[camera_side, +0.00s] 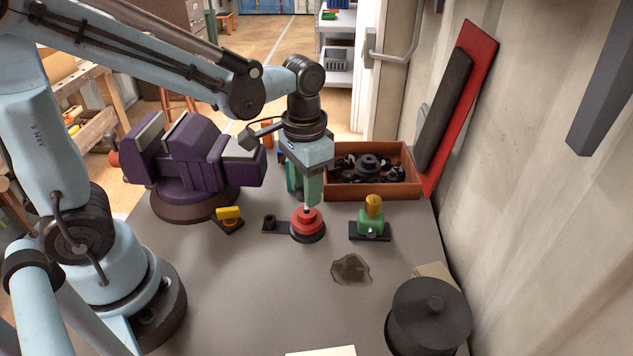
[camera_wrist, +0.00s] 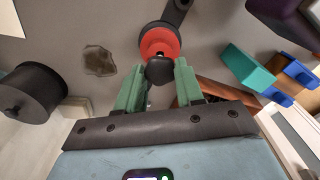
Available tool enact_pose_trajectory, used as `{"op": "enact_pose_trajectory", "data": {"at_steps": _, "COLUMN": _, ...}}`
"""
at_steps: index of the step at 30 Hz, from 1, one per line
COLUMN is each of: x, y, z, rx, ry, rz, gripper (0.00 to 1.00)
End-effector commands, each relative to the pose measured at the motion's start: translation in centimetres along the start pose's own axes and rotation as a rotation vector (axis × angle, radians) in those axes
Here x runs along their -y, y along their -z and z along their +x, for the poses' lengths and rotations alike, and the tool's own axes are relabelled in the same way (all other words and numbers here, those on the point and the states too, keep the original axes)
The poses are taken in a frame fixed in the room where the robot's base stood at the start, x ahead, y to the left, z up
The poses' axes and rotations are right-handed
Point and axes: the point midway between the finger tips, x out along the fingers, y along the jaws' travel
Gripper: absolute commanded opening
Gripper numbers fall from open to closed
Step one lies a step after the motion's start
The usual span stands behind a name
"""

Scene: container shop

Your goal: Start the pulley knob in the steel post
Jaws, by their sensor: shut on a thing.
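My gripper (camera_side: 307,205) points straight down with green fingers over a red stepped pulley (camera_side: 308,222) on a dark base. In the wrist view my gripper (camera_wrist: 159,85) is shut on a dark knob (camera_wrist: 159,70), held between the fingertips. The knob overlaps the near edge of the red pulley (camera_wrist: 160,39) in that view. In the side view the fingers hide most of the knob. A small pale metal piece, perhaps the steel post's top (camera_side: 306,208), shows between fingers and pulley. I cannot tell whether the knob touches the post.
A green block with a yellow knob (camera_side: 373,220) stands right of the pulley. A yellow-topped part (camera_side: 229,214) lies left. An orange bin (camera_side: 372,192) of dark parts and a purple machine (camera_side: 190,160) stand behind. A black drum (camera_side: 427,318) stands front right. The front middle is clear, with a stain (camera_side: 351,269).

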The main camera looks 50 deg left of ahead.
Motion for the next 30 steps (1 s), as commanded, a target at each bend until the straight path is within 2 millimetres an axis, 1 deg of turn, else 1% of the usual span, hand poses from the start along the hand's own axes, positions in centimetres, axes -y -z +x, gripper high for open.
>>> {"op": "enact_pose_trajectory", "data": {"at_steps": 30, "x": 0.0, "y": 0.0, "z": 1.8, "rx": 0.0, "ry": 0.0, "rz": 0.0, "gripper": 0.07}}
